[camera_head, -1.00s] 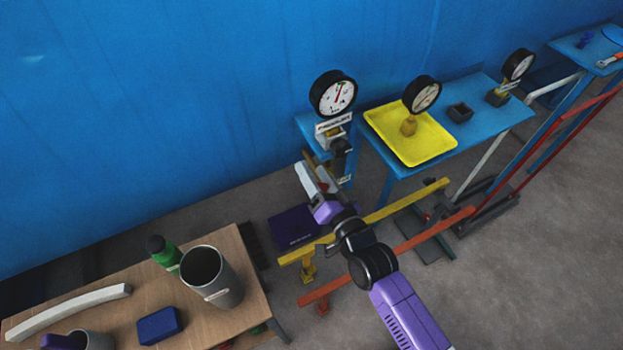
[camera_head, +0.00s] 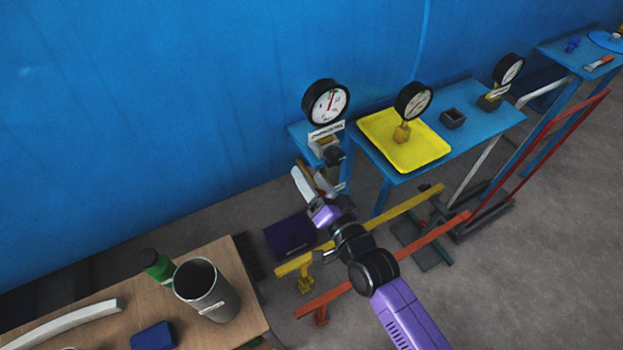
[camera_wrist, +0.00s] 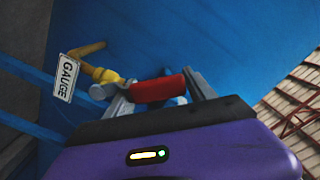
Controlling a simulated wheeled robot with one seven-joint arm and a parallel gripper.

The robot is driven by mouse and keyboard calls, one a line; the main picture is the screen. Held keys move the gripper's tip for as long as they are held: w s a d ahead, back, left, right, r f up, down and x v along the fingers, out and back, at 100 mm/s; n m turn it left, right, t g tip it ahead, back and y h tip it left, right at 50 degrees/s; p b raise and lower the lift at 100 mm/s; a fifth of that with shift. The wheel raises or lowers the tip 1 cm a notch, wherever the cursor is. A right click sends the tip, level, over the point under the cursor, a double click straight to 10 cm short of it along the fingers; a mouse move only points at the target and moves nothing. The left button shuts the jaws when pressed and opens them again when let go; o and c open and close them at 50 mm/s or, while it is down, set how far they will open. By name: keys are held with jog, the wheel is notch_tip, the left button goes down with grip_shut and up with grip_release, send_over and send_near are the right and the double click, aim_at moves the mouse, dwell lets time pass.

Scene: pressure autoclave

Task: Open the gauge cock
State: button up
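The gauge cock (camera_wrist: 106,76) is a yellow brass fitting with a red lever handle (camera_wrist: 155,89) in the wrist view. A white tag reading GAUGE (camera_wrist: 67,78) hangs beside it. My gripper (camera_wrist: 162,92) has its grey fingers apart, with the red handle lying across the space between them. I cannot tell whether the fingers touch it. In the head view, my gripper (camera_head: 311,182) is below a round pressure gauge (camera_head: 326,103) on a blue stand. The cock is mostly hidden there behind the fingers.
A blue table holds a yellow tray (camera_head: 431,151) with another gauge (camera_head: 412,101). Yellow (camera_head: 380,220) and orange (camera_head: 400,258) rails stand low beside my arm. A wooden table (camera_head: 110,275) with a grey cup (camera_head: 207,291) is at lower left. The blue wall is close behind.

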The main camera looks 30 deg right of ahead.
aim_at(319, 192)
jog(key=shift+s+b, duration=0.65)
jog(key=shift+s, duration=3.25)
